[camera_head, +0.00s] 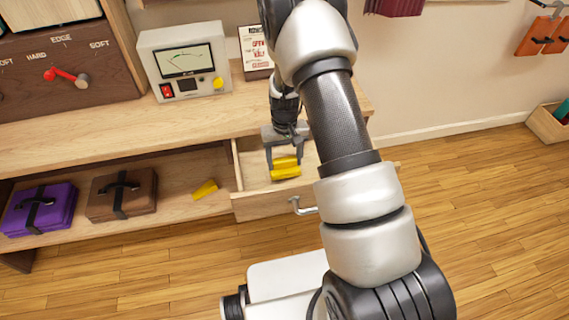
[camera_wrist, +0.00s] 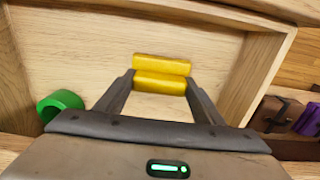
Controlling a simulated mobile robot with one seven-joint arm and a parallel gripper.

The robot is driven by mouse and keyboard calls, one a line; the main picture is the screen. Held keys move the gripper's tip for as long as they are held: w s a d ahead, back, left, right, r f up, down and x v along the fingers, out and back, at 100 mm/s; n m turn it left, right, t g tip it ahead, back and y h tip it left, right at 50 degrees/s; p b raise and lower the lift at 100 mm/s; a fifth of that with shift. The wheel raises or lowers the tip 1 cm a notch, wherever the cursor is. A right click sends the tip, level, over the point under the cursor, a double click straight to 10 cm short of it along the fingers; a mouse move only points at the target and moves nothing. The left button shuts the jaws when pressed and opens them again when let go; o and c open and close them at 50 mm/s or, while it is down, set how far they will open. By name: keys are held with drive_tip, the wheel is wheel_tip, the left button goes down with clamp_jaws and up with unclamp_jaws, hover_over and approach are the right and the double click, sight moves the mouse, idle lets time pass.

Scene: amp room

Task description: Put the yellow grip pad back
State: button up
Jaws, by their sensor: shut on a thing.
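My gripper (camera_head: 285,160) reaches down into the open wooden drawer (camera_head: 262,204). It is shut on a yellow grip pad (camera_head: 286,173), which lies crosswise between the fingertips. In the wrist view the held yellow grip pad (camera_wrist: 160,84) sits between the two fingers, with a second yellow strip directly against it on the far side; I cannot tell whether these are one piece or two. The pad is low over the pale drawer floor (camera_wrist: 95,50); contact with the floor is unclear.
A green ring (camera_wrist: 60,103) shows left of my gripper in the wrist view. Purple (camera_head: 40,208) and brown (camera_head: 121,193) strapped cases sit on the lower shelf (camera_head: 172,205). A meter box (camera_head: 184,60) stands on the bench above. The drawer handle (camera_head: 302,207) sticks out in front.

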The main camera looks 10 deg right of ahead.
drive_tip(key=shift+f, duration=0.7)
drive_tip(key=shift+f, duration=0.15)
drive_tip(key=o, duration=1)
drive_tip(key=shift+o, duration=0.2)
